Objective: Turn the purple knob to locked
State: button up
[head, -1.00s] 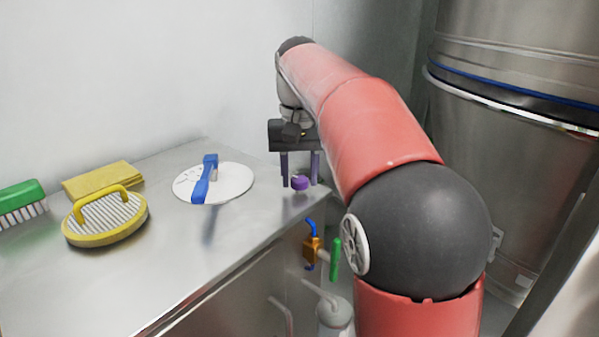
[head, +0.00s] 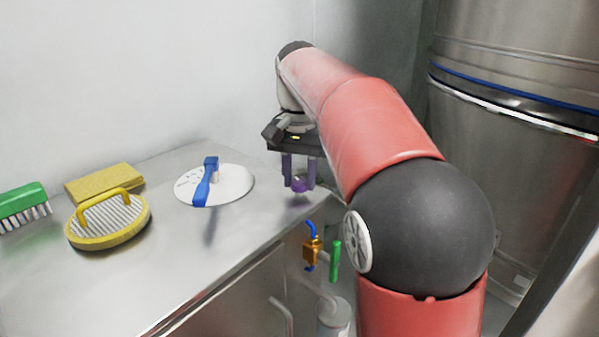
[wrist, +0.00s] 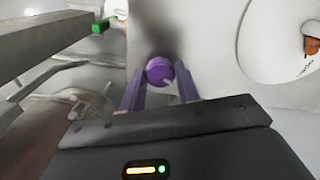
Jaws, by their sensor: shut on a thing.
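The purple knob (head: 298,185) is small and round and stands near the right end of the steel counter. It also shows in the wrist view (wrist: 159,71), with a pale mark on its face. My gripper (head: 299,183) points down over it, with its two purple-grey fingers on either side of the knob. In the wrist view my gripper (wrist: 160,90) has the knob between its fingertips. It is shut on the knob. Any lock marking around the knob is too small to read.
A white disc (head: 235,182) with a blue handle (head: 203,188) lies left of the knob. An orange valve (head: 312,251) and green handle (head: 335,260) sit below the counter edge.

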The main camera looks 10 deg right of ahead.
aim_at(300, 181)
jog(key=m, duration=1.3)
jog(key=shift+m, duration=0.4)
dwell(0.3)
jog(key=o, duration=1)
jog(key=shift+c, duration=0.2)
notch_tip(300, 181, up, 8)
jog(key=shift+f, duration=0.1)
